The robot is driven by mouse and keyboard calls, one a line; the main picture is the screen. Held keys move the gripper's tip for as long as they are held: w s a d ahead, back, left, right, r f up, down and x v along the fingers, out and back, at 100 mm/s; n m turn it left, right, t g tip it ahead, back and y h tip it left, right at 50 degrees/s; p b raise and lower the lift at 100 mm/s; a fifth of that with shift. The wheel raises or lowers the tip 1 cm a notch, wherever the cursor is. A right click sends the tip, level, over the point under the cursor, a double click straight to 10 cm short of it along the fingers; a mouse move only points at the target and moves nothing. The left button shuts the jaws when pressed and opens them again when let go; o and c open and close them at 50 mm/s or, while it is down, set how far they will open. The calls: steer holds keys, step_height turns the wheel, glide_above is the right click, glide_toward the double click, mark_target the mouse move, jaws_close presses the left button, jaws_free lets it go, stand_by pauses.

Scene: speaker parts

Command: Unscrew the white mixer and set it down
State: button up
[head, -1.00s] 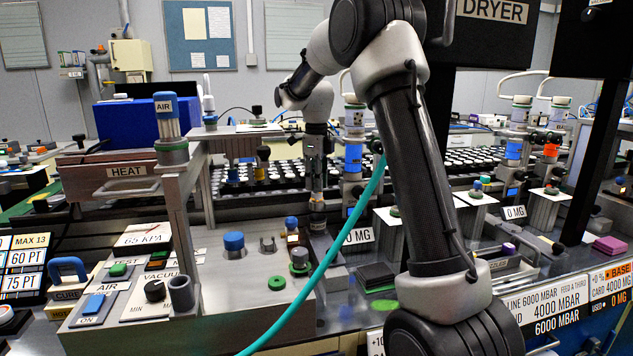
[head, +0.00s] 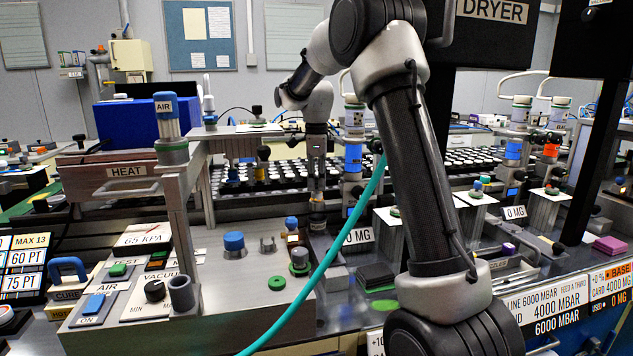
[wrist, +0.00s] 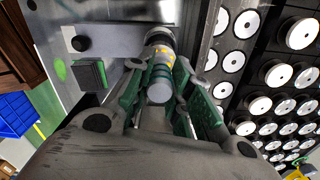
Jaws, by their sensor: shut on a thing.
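The white mixer (wrist: 160,72) shows in the wrist view as a pale, slim cylinder with yellow and dark teal bands. The green-padded fingers of my gripper (wrist: 158,84) stand on both sides of it and are shut on it. Its far end meets a dark round fitting (wrist: 160,38) on a grey metal piece; I cannot tell whether it is still threaded there. In the head view my gripper (head: 317,176) points down behind the bench front, and the mixer (head: 317,198) shows only as a small banded piece below it.
A rack of several white-topped black jars (wrist: 268,75) lies close on the right in the wrist view. A dark green-edged block (wrist: 89,75) sits on the plate at left.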

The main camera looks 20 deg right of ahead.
steer(key=shift+n, duration=0.3)
steer(key=shift+n, duration=0.9)
steer(key=shift+n, duration=0.8)
steer(key=shift+n, duration=0.9)
